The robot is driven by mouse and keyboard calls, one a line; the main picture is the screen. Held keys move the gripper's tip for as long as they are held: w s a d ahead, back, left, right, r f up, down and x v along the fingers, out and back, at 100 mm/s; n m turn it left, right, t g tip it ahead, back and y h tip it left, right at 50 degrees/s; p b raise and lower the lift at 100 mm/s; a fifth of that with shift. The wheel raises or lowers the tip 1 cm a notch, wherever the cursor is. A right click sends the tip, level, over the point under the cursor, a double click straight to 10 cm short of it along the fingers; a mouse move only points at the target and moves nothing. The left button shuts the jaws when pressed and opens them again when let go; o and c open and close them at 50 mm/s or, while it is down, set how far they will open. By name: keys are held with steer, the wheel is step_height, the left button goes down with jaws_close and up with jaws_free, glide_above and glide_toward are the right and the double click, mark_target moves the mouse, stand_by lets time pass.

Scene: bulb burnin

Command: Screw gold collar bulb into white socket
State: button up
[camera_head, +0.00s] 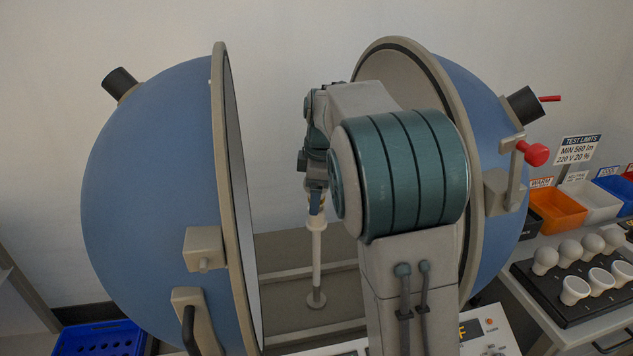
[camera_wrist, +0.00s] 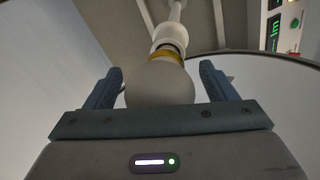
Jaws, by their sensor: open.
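The gold collar bulb shows in the wrist view as a white globe (camera_wrist: 160,84) with a gold band (camera_wrist: 166,57) around its neck. Its neck end meets the white socket (camera_wrist: 171,34), with a thin dark band between them. I cannot tell how deep it sits. In the head view the white socket (camera_head: 316,224) tops a thin upright white post between the sphere halves. My gripper (camera_wrist: 160,82) is open, one finger on each side of the globe with small gaps. In the head view my gripper (camera_head: 316,203) is just above the socket, and the bulb is mostly hidden.
Blue sphere halves stand left (camera_head: 150,190) and right (camera_head: 455,85) of my arm, their rims close to it. At right are a black rack (camera_head: 565,310) with several bulbs and an orange bin (camera_head: 558,210). A blue crate (camera_head: 100,338) is at lower left.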

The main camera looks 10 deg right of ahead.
steer(key=c, duration=1)
steer(key=m+p, duration=0.1)
steer(key=m, duration=0.3)
steer(key=shift+m+h, duration=0.4)
steer(key=shift+c, duration=0.2)
steer(key=m+h+p, duration=0.1)
steer(key=m+p, duration=0.1)
steer(key=m, duration=0.3)
steer(key=shift+d+m, duration=0.1)
steer(key=shift+m, duration=0.3)
steer(key=m+p, duration=0.1)
steer(key=m, duration=0.2)
steer(key=m+g+p, duration=0.1)
steer(key=m+p, duration=0.1)
steer(key=m, duration=0.1)
steer(key=shift+s+h, duration=0.1)
steer(key=shift+h, duration=0.2)
steer(key=m+p, duration=0.2)
steer(key=m, duration=0.2)
steer(key=shift+d+g, duration=0.1)
steer(key=shift+g, duration=0.3)
steer(key=shift+f+m+p, duration=0.1)
steer(key=shift+m+p, duration=0.3)
steer(key=shift+m, duration=0.8)
